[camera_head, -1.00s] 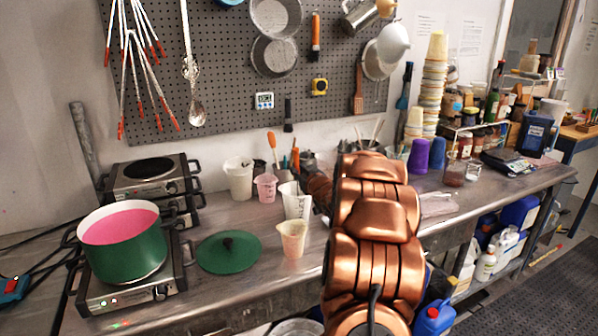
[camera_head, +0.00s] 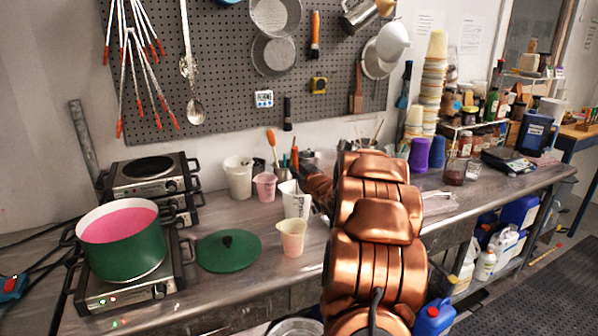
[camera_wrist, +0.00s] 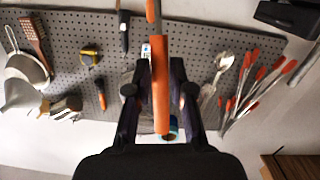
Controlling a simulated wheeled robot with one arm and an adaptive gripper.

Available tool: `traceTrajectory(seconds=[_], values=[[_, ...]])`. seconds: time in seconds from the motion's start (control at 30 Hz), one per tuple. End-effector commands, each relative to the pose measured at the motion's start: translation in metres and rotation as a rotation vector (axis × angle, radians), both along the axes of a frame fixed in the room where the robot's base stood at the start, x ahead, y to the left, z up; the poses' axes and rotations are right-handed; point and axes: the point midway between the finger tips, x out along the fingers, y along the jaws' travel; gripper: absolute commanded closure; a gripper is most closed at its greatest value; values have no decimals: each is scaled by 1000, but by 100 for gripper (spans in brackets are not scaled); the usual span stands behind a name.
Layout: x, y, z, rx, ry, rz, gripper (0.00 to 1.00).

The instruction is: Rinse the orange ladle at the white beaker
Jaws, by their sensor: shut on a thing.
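In the wrist view my gripper (camera_wrist: 160,98) is shut on the orange ladle (camera_wrist: 161,75) by its long orange handle. The handle stands between the two dark fingers, and the ladle's bowl is out of view. In the head view a white beaker with dark lettering (camera_head: 297,205) stands on the bench just left of my copper arm. Another white beaker (camera_head: 238,178) stands farther left. My gripper is mostly hidden behind the arm and these vessels, so I cannot tell whether the ladle is over or inside a beaker.
A pink beaker (camera_head: 265,187) and a pale peach cup (camera_head: 292,238) stand close to the white beakers. A green pot of pink liquid (camera_head: 122,248) sits on a hot plate at left, with a green lid (camera_head: 228,262) beside it. A tool pegboard (camera_head: 225,110) hangs behind.

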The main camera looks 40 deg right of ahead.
Motion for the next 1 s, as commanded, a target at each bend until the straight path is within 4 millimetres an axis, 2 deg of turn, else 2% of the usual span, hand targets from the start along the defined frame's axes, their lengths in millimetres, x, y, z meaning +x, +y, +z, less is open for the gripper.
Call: traceTrajectory(seconds=[0.5,1.0], values=[[7,-15,0,0,1,0,100],[0,0,0,-1,-1,0,100]])
